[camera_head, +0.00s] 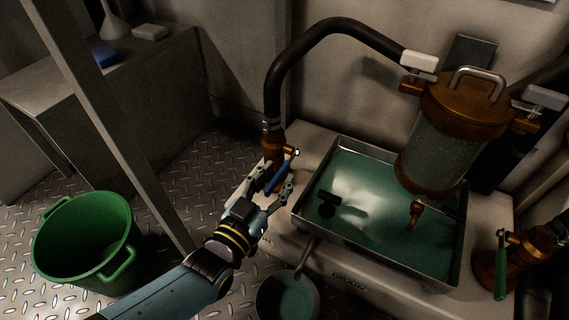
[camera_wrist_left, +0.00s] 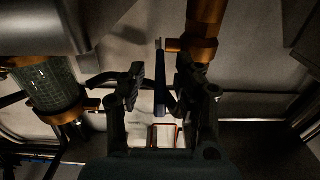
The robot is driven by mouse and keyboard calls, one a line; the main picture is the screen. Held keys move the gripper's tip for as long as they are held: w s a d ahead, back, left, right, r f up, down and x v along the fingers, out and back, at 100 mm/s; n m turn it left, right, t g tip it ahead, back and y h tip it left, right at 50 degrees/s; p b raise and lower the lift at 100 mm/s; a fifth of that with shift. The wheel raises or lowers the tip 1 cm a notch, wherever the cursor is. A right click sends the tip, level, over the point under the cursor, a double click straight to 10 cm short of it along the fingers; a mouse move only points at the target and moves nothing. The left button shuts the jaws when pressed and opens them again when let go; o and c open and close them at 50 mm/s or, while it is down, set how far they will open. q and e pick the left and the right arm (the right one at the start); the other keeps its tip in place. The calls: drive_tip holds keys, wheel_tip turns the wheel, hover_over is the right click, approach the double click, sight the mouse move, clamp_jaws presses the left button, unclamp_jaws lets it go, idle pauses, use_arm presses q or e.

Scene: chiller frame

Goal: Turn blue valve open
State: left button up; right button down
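The blue valve handle (camera_head: 284,169) sits on a copper-brown pipe fitting (camera_head: 270,146) at the foot of the black hose, left of the tray. My left gripper (camera_head: 272,183) is open, with its fingers on either side of the handle. In the left wrist view, the blue handle (camera_wrist_left: 160,85) hangs from the copper valve body (camera_wrist_left: 199,43) between the two dark fingers of my left gripper (camera_wrist_left: 159,80). Gaps show on both sides, so the fingers do not appear to clamp it. My right gripper is not in view.
A metal tray (camera_head: 452,264) of green liquid stands right of the gripper, under a copper-capped glass strainer (camera_head: 440,150). A green-handled valve (camera_head: 500,265) is at the right. A small bucket (camera_head: 287,299) stands below the tray. A green tub (camera_head: 84,240) and slanted post (camera_head: 120,135) are left.

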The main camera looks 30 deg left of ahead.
use_arm(q)
drive_tip(key=shift+w, duration=0.3)
clamp_jaws()
idle(0.3)
